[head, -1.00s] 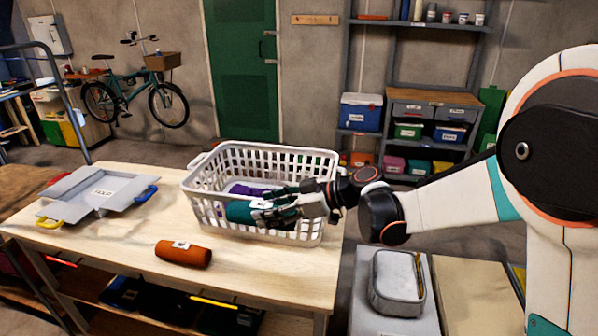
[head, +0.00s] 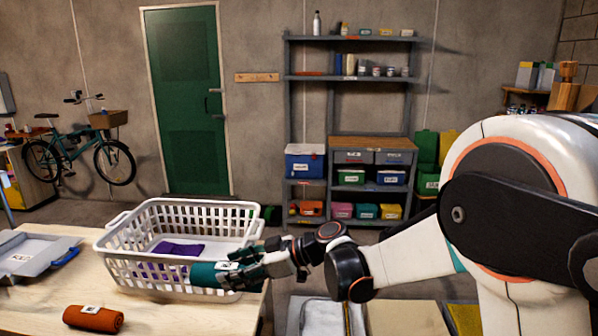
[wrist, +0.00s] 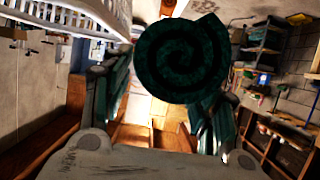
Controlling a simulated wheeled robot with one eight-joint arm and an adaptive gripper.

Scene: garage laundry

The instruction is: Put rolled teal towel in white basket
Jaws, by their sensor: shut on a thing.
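The rolled teal towel (head: 208,275) is held in my gripper (head: 232,272), at the near right side of the white basket (head: 122,268). In the head view the towel overlaps the basket's near wall and seems to be in front of it, below the rim; exact depth is hard to tell. In the wrist view the towel's spiral end (wrist: 182,58) faces the camera between the two fingers (wrist: 160,100). The white basket also shows at the top left of the wrist view (wrist: 82,12). A purple cloth (head: 180,248) lies inside the basket.
A rolled orange towel (head: 93,318) lies on the wooden table (head: 165,318) in front of the basket. A grey tray (head: 30,250) with a blue handle is at the left. A grey case (head: 325,318) sits low at the right of the table. Shelves stand behind.

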